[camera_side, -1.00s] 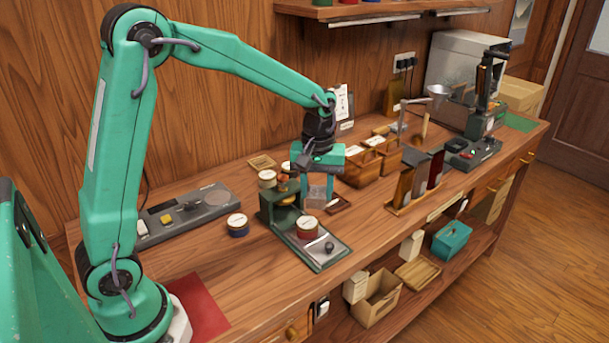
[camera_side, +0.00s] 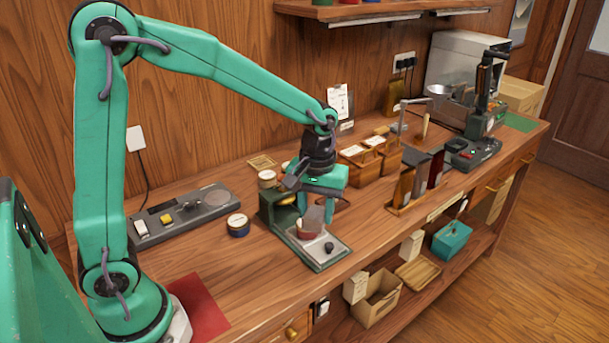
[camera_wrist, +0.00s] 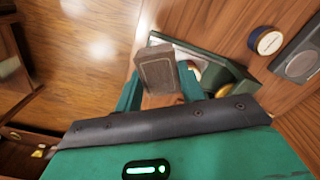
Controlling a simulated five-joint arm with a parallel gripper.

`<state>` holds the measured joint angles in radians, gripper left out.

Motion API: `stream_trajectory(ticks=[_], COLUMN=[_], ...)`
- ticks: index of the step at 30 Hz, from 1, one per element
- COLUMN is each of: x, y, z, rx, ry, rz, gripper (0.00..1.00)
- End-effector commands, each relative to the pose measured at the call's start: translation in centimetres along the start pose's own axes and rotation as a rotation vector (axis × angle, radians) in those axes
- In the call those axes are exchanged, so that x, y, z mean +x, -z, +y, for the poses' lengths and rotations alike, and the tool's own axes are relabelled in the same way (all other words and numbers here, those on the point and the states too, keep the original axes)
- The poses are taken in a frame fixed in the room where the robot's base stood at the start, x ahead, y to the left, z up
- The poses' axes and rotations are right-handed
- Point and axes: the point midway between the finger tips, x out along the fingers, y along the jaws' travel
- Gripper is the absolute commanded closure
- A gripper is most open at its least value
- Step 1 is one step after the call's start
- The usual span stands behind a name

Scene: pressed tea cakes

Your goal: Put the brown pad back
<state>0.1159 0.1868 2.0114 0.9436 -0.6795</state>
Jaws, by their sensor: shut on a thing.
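My gripper (camera_side: 316,212) is shut on a brown pad, a flat rectangular block. In the wrist view the brown pad (camera_wrist: 157,70) stands out between the two fingers of my gripper (camera_wrist: 158,92). In the side view it is hard to make out among the fingers. My gripper hangs over or just behind the small green press (camera_side: 322,263) with its metal plate. A round tin (camera_side: 306,230) sits on the press, partly covered by my gripper. Whether the pad touches the tin or press I cannot tell.
A tin with a blue side (camera_side: 238,226) and a grey scale (camera_side: 190,213) are to the left. Wooden boxes (camera_side: 362,161) and a rack of packets (camera_side: 411,193) stand to the right.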

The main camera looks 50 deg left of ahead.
Motion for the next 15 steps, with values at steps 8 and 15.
stream_trajectory(ticks=[8, 15], x=[0.6, 1.5], y=[-8.8, -14.2], z=[0.5, -0.7], rx=[0.285, 0.480], ry=[0.000, -0.001], rz=[0.000, 0.001], gripper=[0.79, 0.79])
